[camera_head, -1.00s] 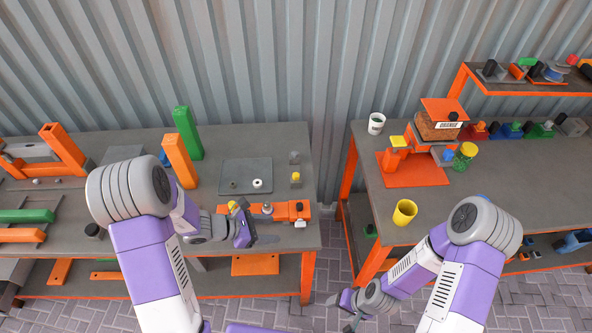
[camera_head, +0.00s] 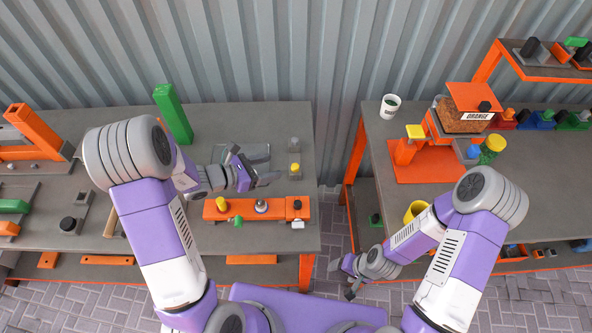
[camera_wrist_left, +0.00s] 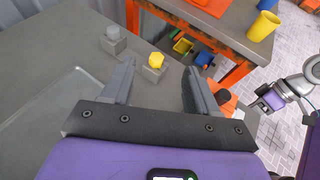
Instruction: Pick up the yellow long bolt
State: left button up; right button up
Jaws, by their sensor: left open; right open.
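A yellow bolt (camera_head: 295,167) stands upright in a small grey block (camera_head: 294,174) near the right end of the left workbench. In the left wrist view the yellow bolt (camera_wrist_left: 156,60) shows in the gap between my fingers, beyond the fingertips. My left gripper (camera_head: 258,165) is open and empty, left of the bolt and apart from it. A second yellow piece (camera_head: 222,205) sits on the orange bar in front. My right gripper (camera_head: 342,278) is open and empty, low between the two benches.
An orange bar (camera_head: 270,209) with fittings lies in front of the bolt. A second grey block (camera_head: 294,157) stands behind it. A green post (camera_head: 173,115) rises at the back. A yellow cup (camera_head: 415,211) stands on the right bench (camera_head: 345,195), across a gap.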

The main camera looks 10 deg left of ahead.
aim_at(295, 166)
pick_arm(q)
jog(key=f+b, duration=0.2)
jog(key=f, duration=0.1)
jog(key=shift+w+d+f, duration=0.1)
jog(key=shift+w, duration=0.1)
jog(key=b+x, duration=0.1)
jog(key=x, duration=0.6)
jog(key=shift+w+d, duration=0.1)
jog(key=shift+d, duration=0.05)
grip_shut()
